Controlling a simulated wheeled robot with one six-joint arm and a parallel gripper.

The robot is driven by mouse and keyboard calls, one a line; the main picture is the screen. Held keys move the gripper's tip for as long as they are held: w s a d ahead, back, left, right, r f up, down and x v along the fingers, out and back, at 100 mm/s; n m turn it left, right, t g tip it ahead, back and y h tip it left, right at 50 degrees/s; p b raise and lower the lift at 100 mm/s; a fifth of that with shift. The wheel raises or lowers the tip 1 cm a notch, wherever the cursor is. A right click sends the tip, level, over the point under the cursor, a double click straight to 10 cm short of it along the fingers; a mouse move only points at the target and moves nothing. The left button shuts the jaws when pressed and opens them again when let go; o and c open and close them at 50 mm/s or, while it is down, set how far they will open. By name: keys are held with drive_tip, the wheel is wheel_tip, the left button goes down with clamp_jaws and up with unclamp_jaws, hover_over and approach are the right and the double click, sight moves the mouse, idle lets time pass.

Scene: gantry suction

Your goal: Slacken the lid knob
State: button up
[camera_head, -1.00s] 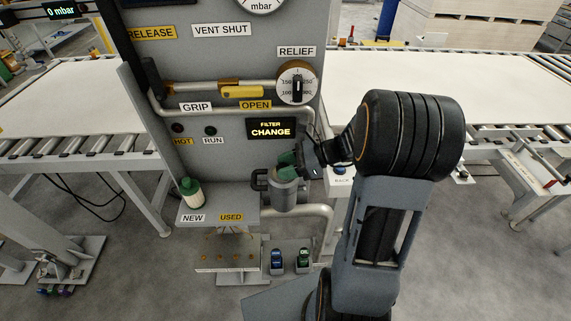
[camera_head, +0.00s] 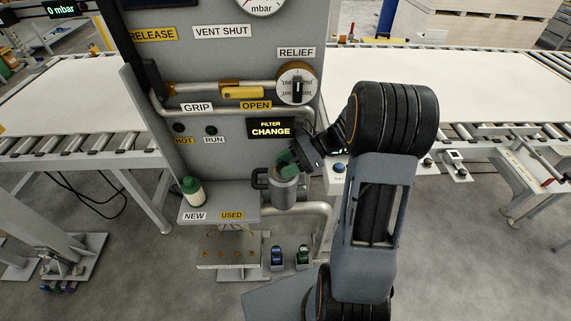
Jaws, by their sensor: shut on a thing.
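The filter pot (camera_head: 286,192) is a grey cylinder mounted low on the front of the panel, with its lid (camera_head: 285,172) on top. My gripper (camera_head: 288,162) reaches in from the upper right and is shut on the lid knob at the top of the pot. A lit display above reads "FILTER CHANGE" (camera_head: 270,128).
A white filter with a green cap (camera_head: 192,191) stands on the shelf (camera_head: 222,208) over the NEW label; the USED side is bare. The relief dial (camera_head: 297,84) and yellow valve handle (camera_head: 243,92) are above. A blue button (camera_head: 339,168) sits right of the gripper.

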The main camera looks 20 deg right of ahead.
drive_tip(key=o, duration=0.9)
drive_tip(key=shift+m+t, duration=0.3)
drive_tip(key=shift+t, duration=0.1)
